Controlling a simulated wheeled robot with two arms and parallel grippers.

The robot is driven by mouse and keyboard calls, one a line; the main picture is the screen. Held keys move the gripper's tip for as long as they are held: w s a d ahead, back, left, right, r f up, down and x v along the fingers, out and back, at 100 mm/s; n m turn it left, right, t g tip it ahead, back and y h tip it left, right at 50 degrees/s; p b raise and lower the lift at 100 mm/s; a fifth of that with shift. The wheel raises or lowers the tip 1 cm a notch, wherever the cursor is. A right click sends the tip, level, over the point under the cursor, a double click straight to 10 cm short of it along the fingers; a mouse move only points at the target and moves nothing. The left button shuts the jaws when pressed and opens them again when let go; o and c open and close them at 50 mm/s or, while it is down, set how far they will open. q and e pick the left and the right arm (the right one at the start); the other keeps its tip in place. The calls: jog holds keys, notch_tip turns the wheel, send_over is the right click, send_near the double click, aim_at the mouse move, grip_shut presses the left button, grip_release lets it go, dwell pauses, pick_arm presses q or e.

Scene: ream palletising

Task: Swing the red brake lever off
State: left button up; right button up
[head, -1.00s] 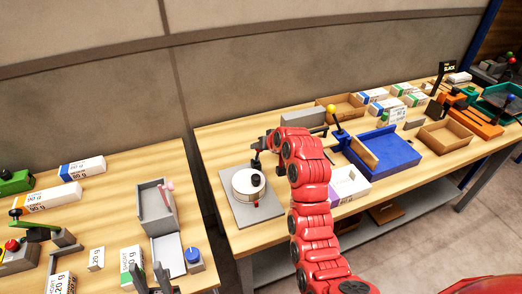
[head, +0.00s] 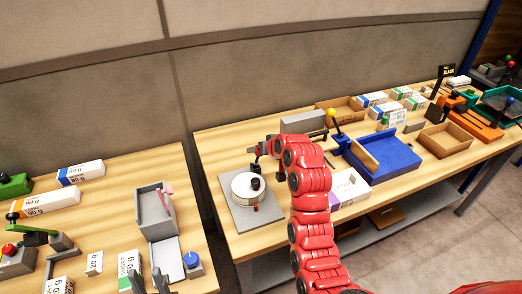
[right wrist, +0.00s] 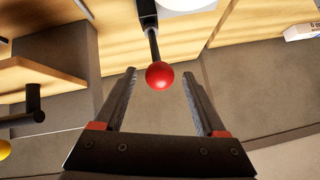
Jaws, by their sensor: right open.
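The brake lever's red ball (right wrist: 160,75) sits at the end of a dark rod in the right wrist view. The ball lies between the fingers of my right gripper (right wrist: 160,92), which is open, with a gap on both sides. The rod runs up towards a white disc (right wrist: 185,3). In the head view, the white round disc (head: 246,186) stands on a grey plate, and my right gripper (head: 260,149) is just behind it; the red ball cannot be made out there. My left gripper (head: 149,271) is open and empty at the lower edge, over the left table.
A blue tray (head: 385,158) and a yellow-knobbed lever (head: 331,113) stand right of the disc, with a white box (head: 348,188) in front. A grey block (head: 302,122) stands behind. A grey holder (head: 155,210) is on the left table. A gap separates the two tables.

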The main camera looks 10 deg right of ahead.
jog(key=shift+s, duration=0.1)
jog(key=p+v, duration=0.8)
jog(key=v, duration=0.9)
jog(key=shift+r, duration=0.2)
